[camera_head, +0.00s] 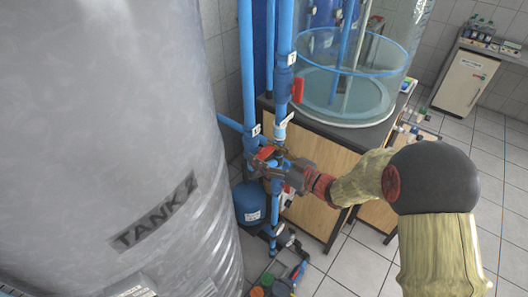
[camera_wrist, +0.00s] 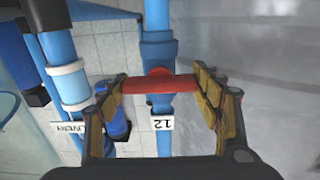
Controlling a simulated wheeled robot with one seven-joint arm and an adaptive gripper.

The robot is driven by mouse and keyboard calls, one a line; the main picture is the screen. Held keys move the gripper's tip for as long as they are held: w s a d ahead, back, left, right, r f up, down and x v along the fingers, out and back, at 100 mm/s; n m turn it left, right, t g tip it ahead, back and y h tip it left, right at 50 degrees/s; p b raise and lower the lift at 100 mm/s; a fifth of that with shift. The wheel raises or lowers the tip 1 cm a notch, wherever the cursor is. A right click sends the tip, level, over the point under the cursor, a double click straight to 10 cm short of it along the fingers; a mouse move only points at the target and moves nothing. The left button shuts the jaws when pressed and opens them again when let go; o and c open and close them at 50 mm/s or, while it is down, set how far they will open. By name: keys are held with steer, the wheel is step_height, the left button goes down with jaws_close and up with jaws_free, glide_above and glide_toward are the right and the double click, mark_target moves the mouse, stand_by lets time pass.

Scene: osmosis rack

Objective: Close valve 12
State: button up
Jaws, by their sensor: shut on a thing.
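Valve 12's red handle (camera_wrist: 160,84) lies crosswise to its vertical blue pipe (camera_wrist: 158,58) in the wrist view. A white tag (camera_wrist: 163,123) reading "12", upside down, sits just below the handle. My gripper (camera_wrist: 161,80) has one finger at each end of the handle and is shut on it lengthwise. In the head view my gripper (camera_head: 268,158) is at the blue pipes beside the tank and largely hides the valve.
The big grey tank marked TANK 2 (camera_head: 135,130) stands close on the left. Another red valve handle (camera_head: 297,90) is on the pipe above my gripper. A glass cylinder (camera_head: 350,85) stands on a cabinet behind.

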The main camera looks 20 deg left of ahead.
steer(key=o, duration=1.1)
steer(key=shift+o, duration=0.4)
steer(key=v, duration=1.2)
steer(key=shift+f, duration=0.1)
